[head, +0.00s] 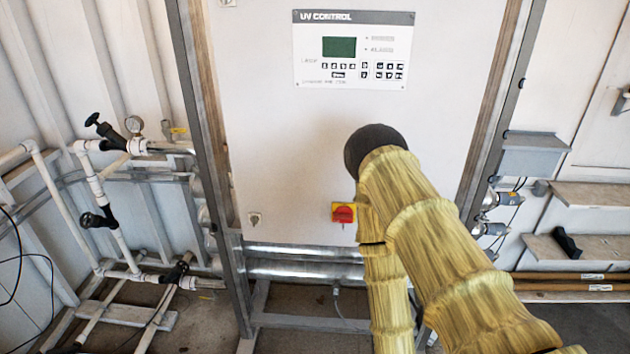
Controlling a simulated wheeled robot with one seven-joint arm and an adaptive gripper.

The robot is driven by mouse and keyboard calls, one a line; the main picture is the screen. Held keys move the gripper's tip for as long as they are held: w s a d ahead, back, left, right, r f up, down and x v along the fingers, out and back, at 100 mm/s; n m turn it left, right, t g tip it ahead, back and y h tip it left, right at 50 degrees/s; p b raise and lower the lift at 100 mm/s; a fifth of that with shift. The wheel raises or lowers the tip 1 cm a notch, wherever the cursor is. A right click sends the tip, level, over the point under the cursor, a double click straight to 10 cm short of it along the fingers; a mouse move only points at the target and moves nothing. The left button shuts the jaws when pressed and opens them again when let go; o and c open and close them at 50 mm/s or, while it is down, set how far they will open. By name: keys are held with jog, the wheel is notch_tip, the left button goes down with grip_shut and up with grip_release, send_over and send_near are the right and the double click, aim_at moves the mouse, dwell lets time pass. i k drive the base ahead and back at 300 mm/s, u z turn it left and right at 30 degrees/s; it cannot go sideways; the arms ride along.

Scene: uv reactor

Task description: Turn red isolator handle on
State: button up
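The red isolator handle (343,214) sits on a yellow square plate low on the white cabinet door (290,150) in the head view. The handle looks roughly horizontal, but it is small and its exact angle is hard to tell. My arm, in a yellow ribbed sleeve, reaches up from the lower right. Its dark round end is above and right of the handle, apart from it in the picture. My gripper's fingers do not show; they are out of sight or hidden behind the arm.
A UV CONTROL panel (353,50) is at the door's top. Grey metal posts (205,130) flank the door. Steel tubes (300,260) run below it. White pipes with black valves (110,220) stand left. A grey box (535,155) and shelves (590,194) are right.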

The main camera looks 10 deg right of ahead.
aim_at(344, 215)
jog(key=z, duration=1.95)
jog(key=k, duration=1.35)
jog(key=u, duration=1.8)
jog(key=i, duration=0.55)
